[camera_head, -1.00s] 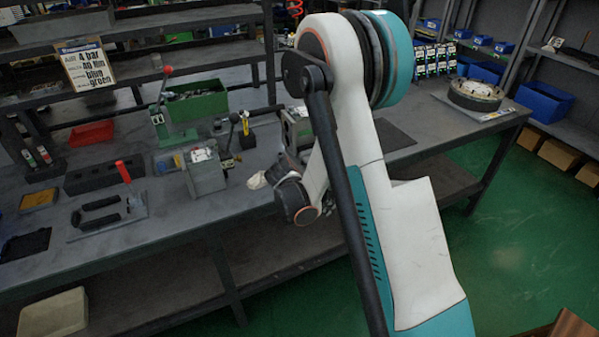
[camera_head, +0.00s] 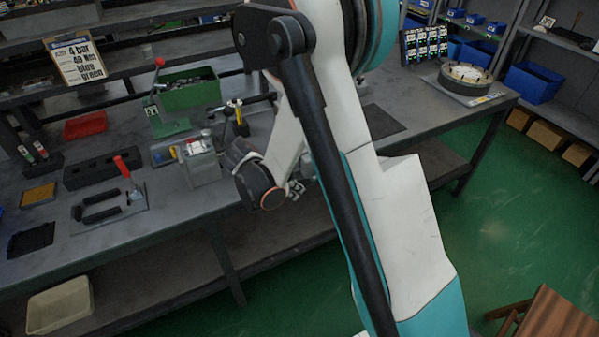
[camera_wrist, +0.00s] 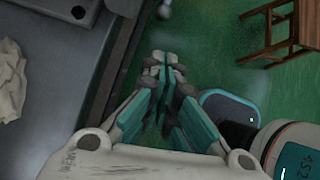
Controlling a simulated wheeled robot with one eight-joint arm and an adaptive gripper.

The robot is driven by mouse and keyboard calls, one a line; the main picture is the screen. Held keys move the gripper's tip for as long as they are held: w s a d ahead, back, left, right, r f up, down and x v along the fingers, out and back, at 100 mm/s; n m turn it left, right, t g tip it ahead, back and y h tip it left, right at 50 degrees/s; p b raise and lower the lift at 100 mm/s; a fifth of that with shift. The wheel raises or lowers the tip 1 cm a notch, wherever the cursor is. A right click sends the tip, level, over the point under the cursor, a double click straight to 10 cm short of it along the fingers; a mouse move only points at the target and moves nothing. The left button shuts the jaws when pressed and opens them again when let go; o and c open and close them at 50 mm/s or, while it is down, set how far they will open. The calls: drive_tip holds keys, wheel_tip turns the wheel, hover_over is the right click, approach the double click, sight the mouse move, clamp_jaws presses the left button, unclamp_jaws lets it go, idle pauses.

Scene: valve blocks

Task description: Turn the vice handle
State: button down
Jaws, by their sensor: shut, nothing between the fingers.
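In the wrist view, a grey metal body (camera_wrist: 85,12), which looks like part of the vice, sits at the top left by the bench edge. A small rounded knob (camera_wrist: 165,10) at the top edge looks like the end of the vice handle; the rest is out of frame. My gripper (camera_wrist: 164,60) is shut and empty, with its fingertips over the green floor just off the bench edge. The knob is apart from the fingertips, above them in the picture. In the head view my arm hides the vice, and only a small part of my gripper (camera_head: 297,190) shows.
The bench (camera_head: 150,225) has a dark front edge beside my gripper. A pale rag (camera_wrist: 10,85) lies on it. A green bin (camera_head: 190,95), a grey valve block (camera_head: 203,168) and a red-handled clamp (camera_head: 122,168) stand to the left. A wooden stool (camera_wrist: 275,30) stands on the floor.

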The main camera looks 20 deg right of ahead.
drive_tip(key=s+a+r+m+t+y+b, duration=0.1)
drive_tip(key=s+r+m, duration=0.15)
drive_tip(key=r, duration=0.25)
drive_tip(key=s+r+m+t+y, duration=0.1)
drive_tip(key=s+r+m+y, duration=0.1)
drive_tip(key=r+m, duration=0.3)
drive_tip(key=s+a+r+m+t+y, duration=0.2)
drive_tip(key=s+r+m, duration=0.3)
drive_tip(key=s+m, duration=0.1)
drive_tip(key=s+a+r+m+t+y+b, duration=0.1)
drive_tip(key=s+a+r+m+t+y, duration=0.1)
drive_tip(key=s+r+m, duration=0.3)
drive_tip(key=s+m, duration=0.1)
drive_tip(key=s, duration=0.2)
drive_tip(key=shift+s+a+r, duration=0.15)
drive_tip(key=shift+s+a, duration=0.2)
drive_tip(key=shift+s, duration=0.05)
